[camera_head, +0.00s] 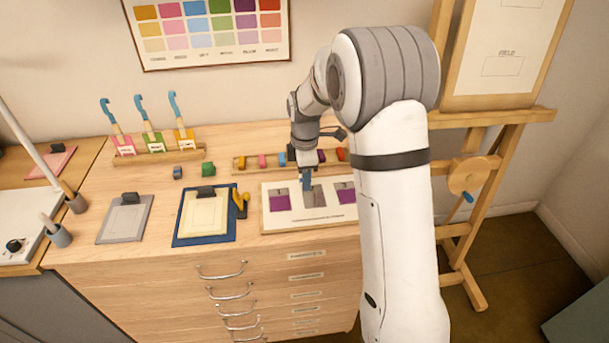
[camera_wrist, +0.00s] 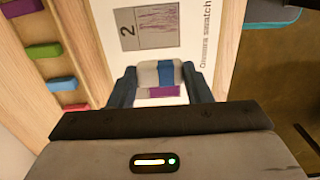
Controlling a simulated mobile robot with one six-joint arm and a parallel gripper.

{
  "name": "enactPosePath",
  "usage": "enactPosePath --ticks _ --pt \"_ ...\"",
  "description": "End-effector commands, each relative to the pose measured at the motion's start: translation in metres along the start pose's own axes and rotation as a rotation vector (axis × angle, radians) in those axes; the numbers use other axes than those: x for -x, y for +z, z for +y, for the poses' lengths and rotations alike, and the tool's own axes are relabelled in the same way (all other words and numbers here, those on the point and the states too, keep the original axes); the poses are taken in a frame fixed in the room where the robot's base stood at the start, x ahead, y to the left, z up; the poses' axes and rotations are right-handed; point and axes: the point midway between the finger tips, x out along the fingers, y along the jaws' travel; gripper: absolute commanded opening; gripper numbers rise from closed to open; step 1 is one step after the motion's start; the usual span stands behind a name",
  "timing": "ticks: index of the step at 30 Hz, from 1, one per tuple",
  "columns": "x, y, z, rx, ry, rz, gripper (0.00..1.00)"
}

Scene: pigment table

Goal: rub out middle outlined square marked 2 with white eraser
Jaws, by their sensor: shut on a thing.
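My gripper (camera_head: 306,185) is shut on the white eraser (camera_wrist: 148,74), which has a blue band and sits between the two fingers (camera_wrist: 158,84) in the wrist view. The gripper is low over the white card (camera_head: 290,221), between its left and middle squares. The middle square marked 2 (camera_wrist: 155,33) is grey with bluish-purple streaks; it also shows in the head view (camera_head: 318,197). The left square (camera_head: 279,203) is purple and partly hidden by the eraser in the wrist view. The right square (camera_head: 346,196) has purple too. I cannot tell whether the eraser touches the card.
A wooden rack (camera_head: 240,164) with coloured blocks lies behind the card. A blue clipboard (camera_head: 179,238) with a yellow clip (camera_head: 240,204) beside it and a grey clipboard (camera_head: 104,235) lie to the left. An easel (camera_head: 520,116) stands at the right.

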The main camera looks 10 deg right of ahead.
Motion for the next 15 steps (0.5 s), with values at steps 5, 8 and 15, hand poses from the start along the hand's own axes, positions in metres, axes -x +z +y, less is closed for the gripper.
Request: enactPosePath --ticks 5,8,15 --pt "0.0 0.0 0.0 0.0 0.0 0.0 0.26" --pt "0.0 0.001 0.0 0.0 0.0 0.0 0.26" --pt "0.001 0.044 0.001 -0.006 0.001 0.0 0.26"
